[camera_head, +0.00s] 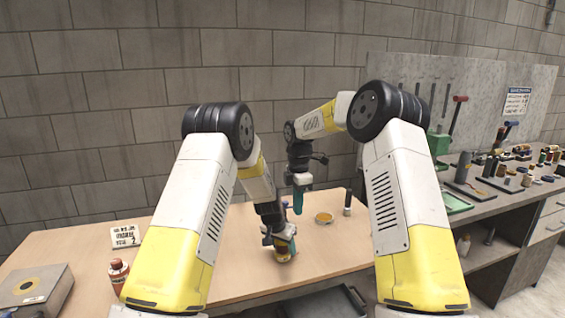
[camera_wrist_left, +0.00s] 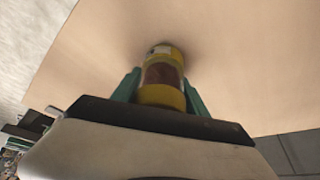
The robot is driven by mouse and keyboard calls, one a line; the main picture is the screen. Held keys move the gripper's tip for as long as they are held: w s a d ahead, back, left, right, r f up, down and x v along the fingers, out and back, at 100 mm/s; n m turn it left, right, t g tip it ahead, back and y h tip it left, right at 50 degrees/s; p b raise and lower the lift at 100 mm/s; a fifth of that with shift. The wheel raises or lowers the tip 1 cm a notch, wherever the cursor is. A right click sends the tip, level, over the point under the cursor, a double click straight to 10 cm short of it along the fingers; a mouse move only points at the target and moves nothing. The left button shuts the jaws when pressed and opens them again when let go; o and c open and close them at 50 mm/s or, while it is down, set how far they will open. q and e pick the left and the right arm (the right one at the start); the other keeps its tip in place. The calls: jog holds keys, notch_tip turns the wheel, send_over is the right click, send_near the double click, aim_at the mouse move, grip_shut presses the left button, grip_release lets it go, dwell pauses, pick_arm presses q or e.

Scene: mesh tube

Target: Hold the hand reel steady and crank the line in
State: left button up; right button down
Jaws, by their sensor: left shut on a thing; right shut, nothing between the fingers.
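The hand reel, a small yellow piece with a reddish-brown middle, shows between the fingers of my left gripper in the left wrist view (camera_wrist_left: 164,76). In the head view the reel (camera_head: 283,255) is low over or on the wooden table, mostly covered by the gripper. My left gripper (camera_head: 280,246) is shut on it. My right gripper (camera_head: 298,203) is higher and farther back, pointing down, with its teal fingers shut and empty. The crank and the line cannot be made out.
A round yellow-topped tin (camera_head: 324,218) and a dark upright cylinder (camera_head: 348,203) stand right of my right gripper. A red-brown bottle (camera_head: 119,274), a grey box (camera_head: 36,290) and a sign card (camera_head: 125,235) are at left. A cluttered workbench (camera_head: 500,200) is at right. The table's middle left is clear.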

pick_arm(q)
jog(key=o, duration=1.6)
